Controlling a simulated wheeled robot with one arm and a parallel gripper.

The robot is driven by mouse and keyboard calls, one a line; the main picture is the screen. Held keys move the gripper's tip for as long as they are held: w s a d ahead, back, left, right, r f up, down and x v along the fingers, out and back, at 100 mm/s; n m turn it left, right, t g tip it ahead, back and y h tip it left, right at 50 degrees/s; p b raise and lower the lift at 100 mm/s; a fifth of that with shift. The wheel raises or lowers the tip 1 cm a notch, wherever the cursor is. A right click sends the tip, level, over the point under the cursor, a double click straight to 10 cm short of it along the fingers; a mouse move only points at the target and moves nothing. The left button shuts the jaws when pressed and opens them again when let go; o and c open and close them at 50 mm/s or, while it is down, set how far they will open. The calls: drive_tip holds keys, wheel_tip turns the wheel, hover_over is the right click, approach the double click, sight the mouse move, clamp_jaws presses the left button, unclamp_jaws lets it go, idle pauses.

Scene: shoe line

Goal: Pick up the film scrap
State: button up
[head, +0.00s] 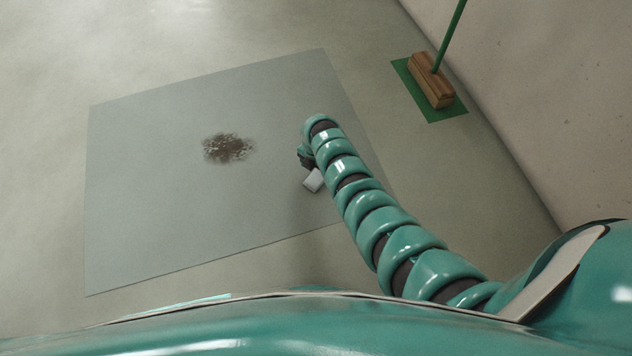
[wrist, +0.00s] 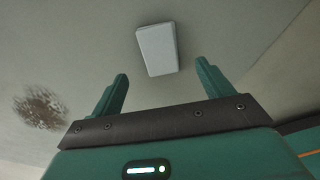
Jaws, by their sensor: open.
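The film scrap is most likely the small pale, box-like rectangle (head: 313,180) near the right part of the grey sheet in the head view. In the wrist view this pale rectangle (wrist: 157,50) is ahead of my gripper (wrist: 162,74), roughly centred between the fingertips and beyond them. The two green fingers are apart, with nothing between them. In the head view my gripper (head: 305,157) is small and partly hidden by my arm, just above the rectangle in the picture. I cannot tell its exact height over it.
A large grey sheet (head: 150,180) lies on the concrete floor. A brown patch of dirt (head: 229,148) is on it, also in the wrist view (wrist: 40,108). A wooden broom (head: 431,82) stands on a green mat (head: 447,112) by the wall (head: 540,90).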

sight(316, 178)
drive_tip(key=shift+f+b, duration=2.35)
drive_tip(key=shift+f, duration=0.7)
drive_tip(key=shift+c, duration=0.5)
drive_tip(key=c, duration=1)
